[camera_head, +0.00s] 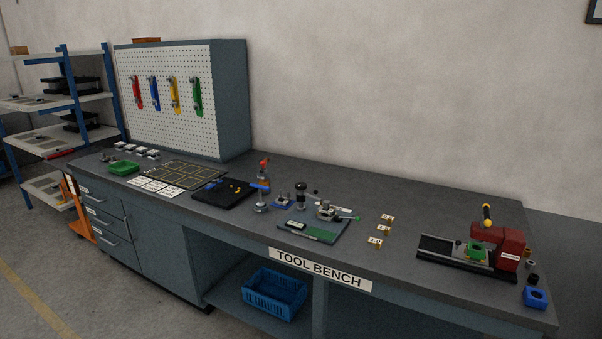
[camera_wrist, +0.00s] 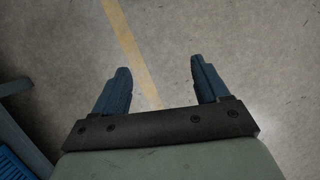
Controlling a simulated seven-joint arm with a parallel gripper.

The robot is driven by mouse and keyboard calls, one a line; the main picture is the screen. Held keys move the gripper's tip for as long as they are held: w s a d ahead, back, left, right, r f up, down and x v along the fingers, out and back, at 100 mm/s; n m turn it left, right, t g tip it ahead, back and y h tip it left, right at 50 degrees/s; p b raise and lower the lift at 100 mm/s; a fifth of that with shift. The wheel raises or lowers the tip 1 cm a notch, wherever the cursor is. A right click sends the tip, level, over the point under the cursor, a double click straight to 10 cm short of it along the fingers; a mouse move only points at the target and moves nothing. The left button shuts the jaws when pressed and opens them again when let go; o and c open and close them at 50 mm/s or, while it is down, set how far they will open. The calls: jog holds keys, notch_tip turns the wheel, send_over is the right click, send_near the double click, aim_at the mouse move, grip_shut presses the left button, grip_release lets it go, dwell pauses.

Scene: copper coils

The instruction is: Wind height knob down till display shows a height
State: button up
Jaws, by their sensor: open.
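I cannot tell for certain which part is the height knob. My gripper (camera_wrist: 161,82) shows only in the wrist view, open and empty, pointing at the bare floor, away from the device.
The bench (camera_head: 400,275) also holds a black-topped stand (camera_head: 301,195), yellow-marked tags (camera_head: 383,230), a red vise-like machine (camera_head: 497,247) at right and a green tray (camera_head: 124,168) at left. A blue crate (camera_head: 274,295) sits below. The floor under my gripper has a yellow line (camera_wrist: 130,45).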

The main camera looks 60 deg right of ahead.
jog(key=w+d+r+m+t, duration=0.1)
jog(key=w+d+r, duration=0.4)
jog(key=w+d, duration=0.3)
jog(key=w+d+r+m+t, duration=0.1)
jog(key=w+d+r, duration=0.4)
jog(key=w+d, duration=0.25)
jog(key=w+d+r+t, duration=0.2)
jog(key=w+d+r, duration=0.3)
jog(key=w+d, duration=0.3)
jog(key=w+d+r+m+t+h, duration=0.1)
jog(key=w+d+r, duration=0.2)
jog(key=d+r, duration=0.95)
jog(key=w+d+r+m+t, duration=0.1)
jog(key=w+d+r+t, duration=0.1)
jog(key=d+r, duration=1.05)
jog(key=s+d+r+h, duration=0.1)
jog(key=s+d+r, duration=0.1)
jog(key=d+r, duration=0.9)
notch_tip(320, 180, up, 8)
jog(key=n+g, duration=0.3)
jog(key=n, duration=0.3)
send_over(301, 184)
jog(key=shift+f, duration=0.2)
